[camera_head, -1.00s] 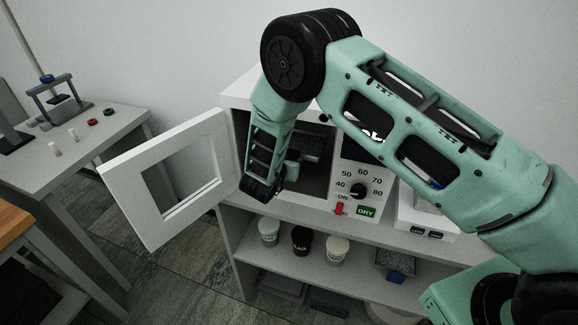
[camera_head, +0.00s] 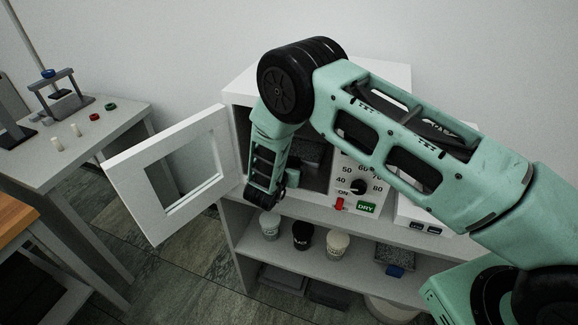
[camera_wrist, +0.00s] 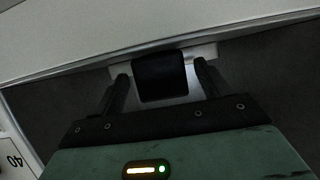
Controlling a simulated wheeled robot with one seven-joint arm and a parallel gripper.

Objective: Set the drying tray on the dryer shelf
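The dryer (camera_head: 322,80) is a white box with its windowed door (camera_head: 120,172) swung open to the left. A grey speckled tray (camera_head: 309,152) shows inside its dark chamber, partly covered by my arm. In the wrist view, a dark block (camera_wrist: 162,88), seemingly the tray's handle, sits between the two fingers of my gripper (camera_wrist: 161,73). A narrow gap shows on each side of the block, so the fingers look open around it and apart from it. A light strip, apparently the tray's edge, lies behind the block. In the head view my wrist hides the fingers.
The dryer's panel has a dial (camera_head: 358,187), a red switch (camera_head: 340,204) and a green DRY label (camera_head: 366,207). A side table (camera_head: 100,140) stands left.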

